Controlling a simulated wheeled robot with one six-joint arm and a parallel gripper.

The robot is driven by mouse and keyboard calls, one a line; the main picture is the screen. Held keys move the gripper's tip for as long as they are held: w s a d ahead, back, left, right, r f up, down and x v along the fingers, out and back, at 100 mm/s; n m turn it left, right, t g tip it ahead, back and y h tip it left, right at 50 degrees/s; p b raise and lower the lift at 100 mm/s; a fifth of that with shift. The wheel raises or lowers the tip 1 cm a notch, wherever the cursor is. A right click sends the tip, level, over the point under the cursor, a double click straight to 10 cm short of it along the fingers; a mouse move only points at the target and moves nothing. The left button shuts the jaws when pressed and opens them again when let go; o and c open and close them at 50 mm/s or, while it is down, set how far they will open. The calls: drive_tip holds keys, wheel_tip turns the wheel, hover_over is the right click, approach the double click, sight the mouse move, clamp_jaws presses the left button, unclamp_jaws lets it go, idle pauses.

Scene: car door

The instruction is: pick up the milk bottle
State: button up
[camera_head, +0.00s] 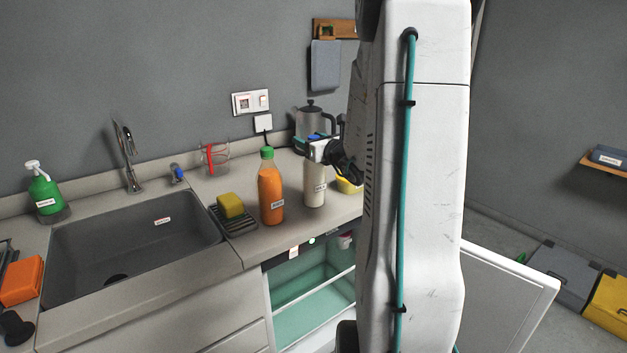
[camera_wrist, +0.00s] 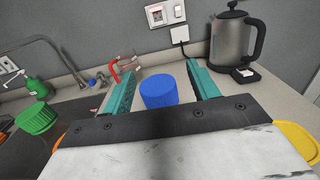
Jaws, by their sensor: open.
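The milk bottle (camera_head: 315,190) stands upright on the counter, right of the orange juice bottle. It is a pale bottle with a blue cap. In the wrist view the blue cap of the milk bottle (camera_wrist: 159,92) sits between my two teal fingers, with visible gaps on both sides. My gripper (camera_wrist: 160,76) is open around the cap, and in the head view my gripper (camera_head: 318,146) is at the bottle's top. The bottle's body is hidden in the wrist view.
The orange juice bottle (camera_head: 271,192) with a green cap stands close on the left. A yellow sponge (camera_head: 230,205) lies beyond it by the sink (camera_head: 140,240). A kettle (camera_head: 312,122) stands behind. A yellow bowl (camera_head: 347,186) is at the right. An open fridge (camera_head: 312,290) is below.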

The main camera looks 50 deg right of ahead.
clamp_jaws()
drive_tip(key=shift+r, duration=0.1)
idle(0.3)
